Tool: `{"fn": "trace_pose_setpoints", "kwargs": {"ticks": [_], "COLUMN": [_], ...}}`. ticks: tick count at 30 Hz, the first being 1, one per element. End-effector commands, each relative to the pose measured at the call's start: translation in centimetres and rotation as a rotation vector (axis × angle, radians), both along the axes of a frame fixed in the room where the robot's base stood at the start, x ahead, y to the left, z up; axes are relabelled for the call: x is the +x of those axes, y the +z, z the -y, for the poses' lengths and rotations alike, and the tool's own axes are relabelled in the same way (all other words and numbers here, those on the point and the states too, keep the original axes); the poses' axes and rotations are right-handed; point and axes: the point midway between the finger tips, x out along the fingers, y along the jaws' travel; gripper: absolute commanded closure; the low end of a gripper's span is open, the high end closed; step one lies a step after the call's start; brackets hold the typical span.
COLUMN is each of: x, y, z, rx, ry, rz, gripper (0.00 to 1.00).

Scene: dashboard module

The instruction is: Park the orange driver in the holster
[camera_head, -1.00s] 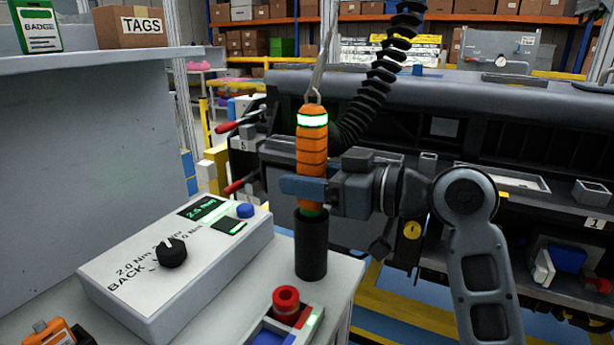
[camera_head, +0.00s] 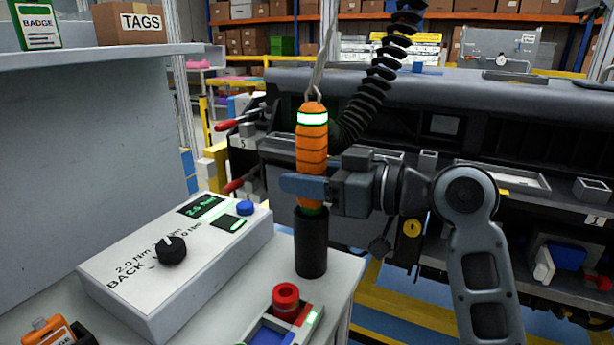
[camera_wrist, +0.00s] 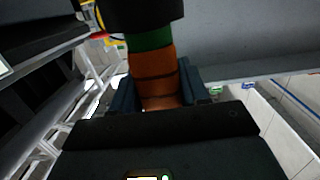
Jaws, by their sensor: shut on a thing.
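The orange driver (camera_head: 312,148) stands upright, with a lit white-green band near its top and a hanging loop above it. My gripper (camera_head: 304,186) is shut around the lower part of its orange body. The black cylindrical holster (camera_head: 311,243) stands on the grey bench directly below. The driver's green lower band meets the holster's mouth, and its tip is hidden. In the wrist view, the driver (camera_wrist: 156,78) sits between my two blue fingers (camera_wrist: 158,88), and the green band borders the dark holster (camera_wrist: 140,12).
A torque control box (camera_head: 180,262) with a knob and lit display stands left of the holster. A small tray with a red cylinder (camera_head: 285,298) sits in front. A black coiled hose (camera_head: 375,85) hangs behind the driver. The dashboard module (camera_head: 480,110) lies behind.

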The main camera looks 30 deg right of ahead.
Motion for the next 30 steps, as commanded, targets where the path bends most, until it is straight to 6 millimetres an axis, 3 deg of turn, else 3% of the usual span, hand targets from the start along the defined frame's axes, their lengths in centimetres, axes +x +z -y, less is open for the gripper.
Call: {"fn": "trace_pose_setpoints", "kwargs": {"ticks": [8, 9, 17, 25, 30], "x": [0.0, 0.0, 0.0, -0.1, -1.4], "y": [-0.3, -0.3, -0.2, -0.3, -0.2], "z": [0.0, 0.0, 0.0, 0.1, 1.1], "rx": [0.000, -0.001, 0.000, 0.000, 0.001], "ry": [0.001, 0.001, 0.001, 0.000, -0.003], "rz": [0.000, 0.001, 0.000, -0.002, 0.000], "gripper": [1.00, 0.52, 0.27, 0.26, 0.26]}}
